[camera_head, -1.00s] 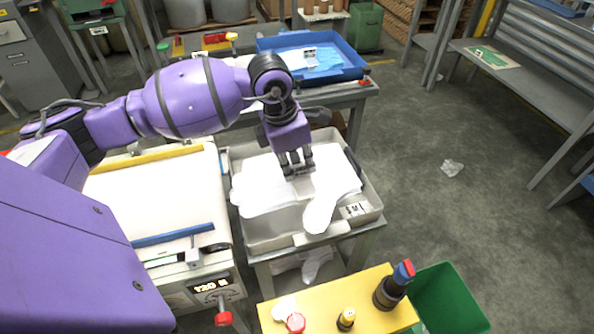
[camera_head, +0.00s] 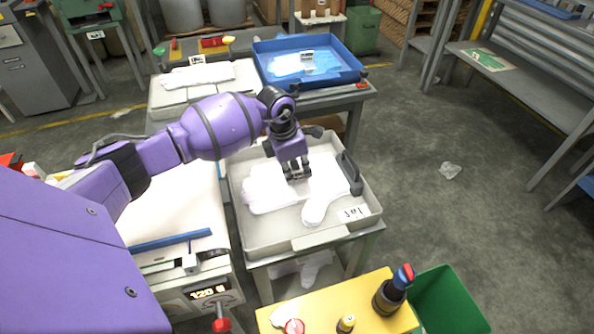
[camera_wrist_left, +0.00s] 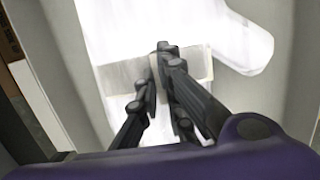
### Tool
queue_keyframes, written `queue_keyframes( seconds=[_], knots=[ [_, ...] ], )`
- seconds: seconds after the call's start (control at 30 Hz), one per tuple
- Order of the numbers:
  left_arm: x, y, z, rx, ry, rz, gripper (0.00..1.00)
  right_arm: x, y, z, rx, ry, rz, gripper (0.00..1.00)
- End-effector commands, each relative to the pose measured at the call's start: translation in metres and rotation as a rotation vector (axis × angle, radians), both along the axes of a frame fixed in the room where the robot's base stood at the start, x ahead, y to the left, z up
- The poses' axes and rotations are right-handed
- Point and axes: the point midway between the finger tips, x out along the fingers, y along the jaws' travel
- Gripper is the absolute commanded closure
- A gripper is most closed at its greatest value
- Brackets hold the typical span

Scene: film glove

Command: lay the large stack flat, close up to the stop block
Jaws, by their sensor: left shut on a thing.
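The large stack (camera_head: 270,190) is white and glove-shaped, with a pale band (camera_wrist_left: 195,70) around it in the left wrist view. It is inside the grey tray (camera_head: 285,243) and looks low, near the floor; I cannot tell if all of it touches. My left gripper (camera_head: 297,177) points down and is shut on the stack at the band; its fingers also show in the left wrist view (camera_wrist_left: 160,75). A dark upright piece, seemingly the stop block (camera_head: 351,172), stands at the tray's right side. The stack's right edge is close to it; any gap is unclear. My right gripper is not in view.
A white-topped machine (camera_head: 190,222) with a lit display stands left of the tray. A blue tray (camera_head: 345,78) with white items is behind. A yellow surface (camera_head: 325,318) with bottles and a green bin (camera_head: 445,300) are in front. Floor to the right is mostly clear.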

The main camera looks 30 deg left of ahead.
Motion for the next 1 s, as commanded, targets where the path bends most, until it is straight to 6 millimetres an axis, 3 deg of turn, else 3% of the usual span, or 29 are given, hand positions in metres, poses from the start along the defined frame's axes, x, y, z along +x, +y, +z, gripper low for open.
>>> queue_keyframes(
  seconds=[0.27,0.3,0.43,0.77,1.0],
  knots=[
    [0.001,0.0,-0.003,0.0,-0.001,0.0,1.0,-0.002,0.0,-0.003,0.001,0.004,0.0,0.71],
    [0.0,0.0,-0.002,0.0,-0.001,0.0,0.9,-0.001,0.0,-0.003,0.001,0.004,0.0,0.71],
    [0.0,0.0,-0.001,0.0,-0.001,0.0,0.75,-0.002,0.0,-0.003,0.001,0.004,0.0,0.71],
    [0.0,0.0,0.002,0.001,-0.002,0.0,0.75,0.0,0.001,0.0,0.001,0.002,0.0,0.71],
    [-0.004,0.006,0.037,0.005,-0.006,-0.001,0.75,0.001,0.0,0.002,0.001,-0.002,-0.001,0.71]
  ],
)
